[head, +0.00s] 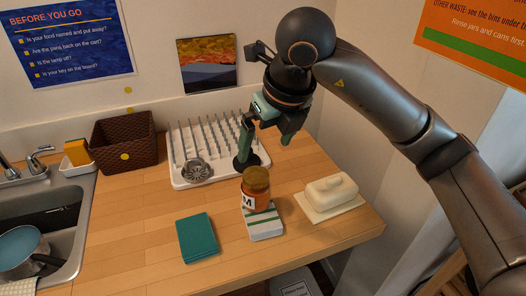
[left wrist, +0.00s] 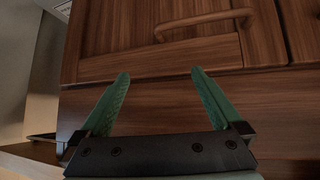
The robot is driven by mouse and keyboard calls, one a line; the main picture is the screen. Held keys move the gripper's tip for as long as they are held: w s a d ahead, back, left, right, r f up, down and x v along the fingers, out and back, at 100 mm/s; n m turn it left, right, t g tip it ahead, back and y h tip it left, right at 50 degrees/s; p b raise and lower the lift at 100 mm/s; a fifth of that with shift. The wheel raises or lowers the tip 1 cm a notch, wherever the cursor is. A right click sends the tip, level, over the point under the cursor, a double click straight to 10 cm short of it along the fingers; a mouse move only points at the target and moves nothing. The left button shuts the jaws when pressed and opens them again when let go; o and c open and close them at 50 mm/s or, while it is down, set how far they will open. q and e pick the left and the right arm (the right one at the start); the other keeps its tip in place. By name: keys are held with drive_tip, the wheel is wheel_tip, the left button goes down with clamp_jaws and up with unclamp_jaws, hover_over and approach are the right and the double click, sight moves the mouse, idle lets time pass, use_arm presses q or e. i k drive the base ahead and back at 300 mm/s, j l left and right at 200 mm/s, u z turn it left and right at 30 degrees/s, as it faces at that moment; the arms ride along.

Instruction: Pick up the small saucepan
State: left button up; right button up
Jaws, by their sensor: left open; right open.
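A small saucepan (head: 20,245) with a blue-teal inside sits in the metal sink (head: 75,222) at the lower left of the head view, partly cut off by the picture edge. My right gripper (head: 266,150) is open and empty over the right end of the white dish rack, well to the right of the saucepan. My left gripper (left wrist: 160,74) is open and empty in the left wrist view, in front of a brown wooden cabinet front. The saucepan is not visible in that view, and the left arm is not visible in the head view.
The faucet (head: 38,160) rises behind the sink. A cabinet handle (left wrist: 205,20) sticks out.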

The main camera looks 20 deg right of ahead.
sight(25, 251)
drive_tip(key=u, duration=1.3)
